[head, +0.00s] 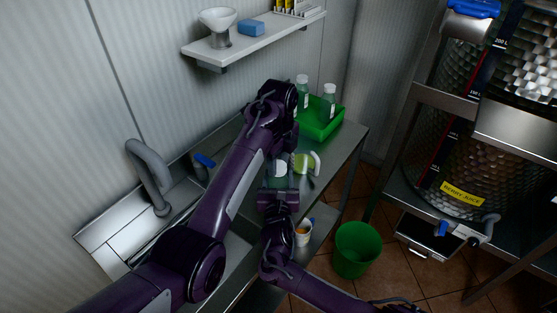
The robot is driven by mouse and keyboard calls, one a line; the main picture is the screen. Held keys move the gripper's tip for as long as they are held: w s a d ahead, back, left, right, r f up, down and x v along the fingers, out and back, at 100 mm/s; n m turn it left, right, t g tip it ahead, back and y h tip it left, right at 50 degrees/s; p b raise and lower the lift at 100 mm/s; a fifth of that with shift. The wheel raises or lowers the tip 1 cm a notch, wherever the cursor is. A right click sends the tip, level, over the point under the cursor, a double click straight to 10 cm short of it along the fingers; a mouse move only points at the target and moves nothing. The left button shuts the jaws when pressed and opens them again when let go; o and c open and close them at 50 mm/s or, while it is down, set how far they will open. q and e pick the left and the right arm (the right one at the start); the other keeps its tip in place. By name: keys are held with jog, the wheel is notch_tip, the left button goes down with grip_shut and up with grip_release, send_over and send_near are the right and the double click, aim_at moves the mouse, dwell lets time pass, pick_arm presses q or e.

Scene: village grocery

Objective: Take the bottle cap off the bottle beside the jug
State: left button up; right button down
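A bottle (280,173) of pale green glass stands upright over the steel counter, small and partly covered by my grippers. Its top, where the cap sits, is hidden or too small to make out under my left gripper (284,150). My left gripper points down from above at the bottle's top; its fingers are too dark to tell open from shut. My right gripper (279,192) is at the bottle's lower part from the near side; its fingers are not clear either. The green jug (301,163) with a pale handle stands just right of the bottle.
A green crate (325,133) with bottles (329,101) stands at the counter's far end. A sink with a tap (149,170) is at left. A shelf (255,42) hangs above. A cup (303,232) sits lower down. A green bin (356,250) is on the floor.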

pick_arm(q)
jog(key=shift+c, duration=1.2)
jog(key=n, duration=1.3)
jog(key=shift+n, duration=0.3)
pick_arm(e)
jog(key=shift+a, duration=0.1)
pick_arm(q)
jog(key=o, duration=1.1)
jog(key=shift+c, duration=0.2)
jog(key=shift+r, duration=0.1)
notch_tip(320, 180, up, 8)
jog(key=shift+f, duration=0.1)
jog(key=shift+c, duration=0.2)
jog(key=shift+f, duration=4)
